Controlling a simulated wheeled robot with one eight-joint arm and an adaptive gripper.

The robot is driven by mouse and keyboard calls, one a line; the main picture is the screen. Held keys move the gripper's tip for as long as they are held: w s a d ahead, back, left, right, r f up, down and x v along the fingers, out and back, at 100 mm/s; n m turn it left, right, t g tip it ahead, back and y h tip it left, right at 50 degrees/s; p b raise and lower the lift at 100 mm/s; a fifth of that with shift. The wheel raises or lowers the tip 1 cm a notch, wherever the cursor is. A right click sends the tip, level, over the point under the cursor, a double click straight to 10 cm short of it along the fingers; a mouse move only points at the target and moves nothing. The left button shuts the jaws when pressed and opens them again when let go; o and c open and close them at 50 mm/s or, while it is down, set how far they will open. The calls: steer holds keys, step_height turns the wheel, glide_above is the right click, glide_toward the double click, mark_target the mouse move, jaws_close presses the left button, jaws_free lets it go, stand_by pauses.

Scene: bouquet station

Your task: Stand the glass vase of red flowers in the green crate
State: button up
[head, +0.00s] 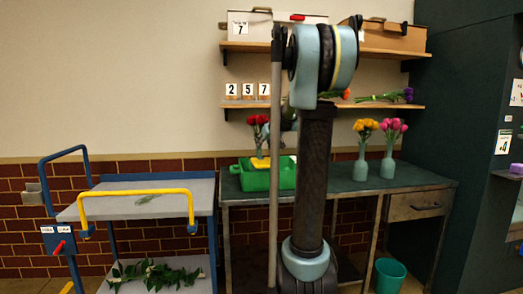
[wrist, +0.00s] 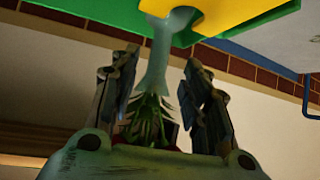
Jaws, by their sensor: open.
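The glass vase (wrist: 158,62) with red flowers (head: 257,122) is upright at the green crate (head: 256,180) on the workbench. In the head view its lower part is hidden behind the crate's yellow front piece (head: 260,162). In the upside-down wrist view, its base overlaps the green and yellow crate; I cannot tell whether it touches the crate floor. My gripper (wrist: 157,73) is open, with one finger on each side of the vase and visible gaps. In the head view my arm hides most of the gripper.
Vases of yellow flowers (head: 362,168) and pink flowers (head: 388,165) stand to the right on the dark bench (head: 425,180). A shelf (head: 240,104) with number cards is above. A blue cart (head: 130,205) with a yellow handle stands left. A teal bin (head: 390,275) is below.

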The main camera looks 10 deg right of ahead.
steer(key=shift+v, duration=0.95)
steer(key=shift+s, duration=0.1)
steer(key=shift+m+g, duration=0.3)
steer(key=shift+g, duration=0.4)
steer(key=s+f, duration=0.1)
steer(key=s, duration=0.2)
steer(key=s+a+f, duration=0.1)
steer(key=s, duration=0.3)
steer(key=s+a+f, duration=0.1)
steer(key=s, duration=0.2)
steer(key=shift+s+f, duration=0.2)
steer(key=shift+s, duration=0.2)
steer(key=s+f+g, duration=0.2)
steer(key=s+f, duration=0.5)
steer(key=s, duration=0.5)
steer(key=s+f+m+g+h, duration=0.1)
steer(key=s+f+g, duration=0.1)
steer(key=s+f, duration=0.6)
steer(key=s+f+g+h, duration=0.1)
steer(key=s+f+g, duration=0.2)
steer(key=s+f, duration=0.5)
steer(key=s, duration=0.8)
steer(key=shift+s+f+m, duration=0.25)
steer(key=shift+s+m, duration=0.1)
steer(key=shift+m, duration=0.05)
